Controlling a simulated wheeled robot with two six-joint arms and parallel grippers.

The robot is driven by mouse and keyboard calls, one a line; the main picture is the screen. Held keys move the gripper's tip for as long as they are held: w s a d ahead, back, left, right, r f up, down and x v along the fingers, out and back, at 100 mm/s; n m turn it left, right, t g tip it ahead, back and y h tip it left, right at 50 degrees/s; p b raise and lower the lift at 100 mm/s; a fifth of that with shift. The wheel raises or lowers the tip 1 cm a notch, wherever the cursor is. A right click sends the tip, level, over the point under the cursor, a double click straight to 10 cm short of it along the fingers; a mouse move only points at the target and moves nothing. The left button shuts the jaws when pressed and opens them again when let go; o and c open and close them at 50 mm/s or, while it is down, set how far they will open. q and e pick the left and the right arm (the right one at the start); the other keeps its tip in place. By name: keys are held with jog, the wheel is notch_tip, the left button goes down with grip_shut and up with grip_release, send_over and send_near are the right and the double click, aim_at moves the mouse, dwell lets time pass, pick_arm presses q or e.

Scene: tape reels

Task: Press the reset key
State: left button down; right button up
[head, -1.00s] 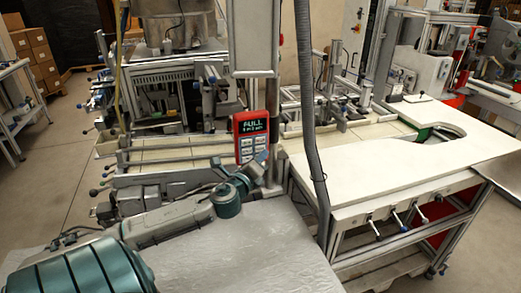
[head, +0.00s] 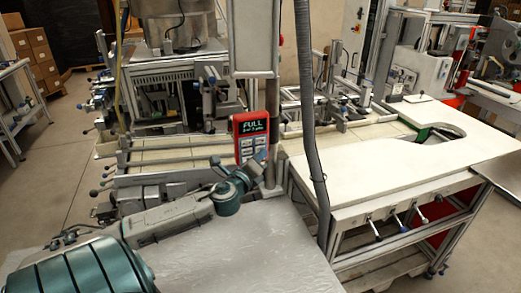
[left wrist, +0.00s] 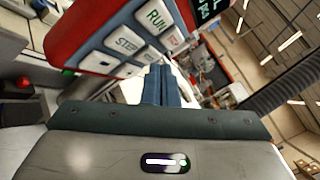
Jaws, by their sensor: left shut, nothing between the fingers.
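A red handheld-sized key unit (head: 240,149) is fixed to the front of the grey column in the head view. Its dark display (head: 252,126) reads FULL above a smaller line, and light keys sit below. In the left wrist view the unit fills the top, with white keys marked RUN (left wrist: 158,17) and STEP (left wrist: 126,43). A key with reddish lettering (left wrist: 173,40) lies beside RUN; its word is not readable. My left gripper (left wrist: 158,82) is shut and empty, its blue fingertips close to the lower keys. Contact cannot be told. My right gripper is out of view.
A thick grey hose (head: 311,130) hangs just right of the unit. A white-topped workbench (head: 400,170) stands to the right. A grey sheet-like surface (head: 250,245) lies below my left arm. Rails and clamps (head: 150,155) crowd the left.

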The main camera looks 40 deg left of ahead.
pick_arm(q)
jog(key=shift+w+a, duration=0.15)
jog(key=shift+a, duration=0.15)
dwell(0.6)
jog(key=shift+d, duration=0.1)
dwell(0.3)
jog(key=shift+s+d+p, duration=0.35)
jog(key=shift+d, duration=0.25)
jog(key=d, duration=0.1)
jog(key=s+d, duration=0.1)
jog(key=d, duration=0.1)
jog(key=s+d+p, duration=0.1)
jog(key=shift+s+d, duration=0.15)
jog(key=shift+d, duration=0.05)
dwell(0.9)
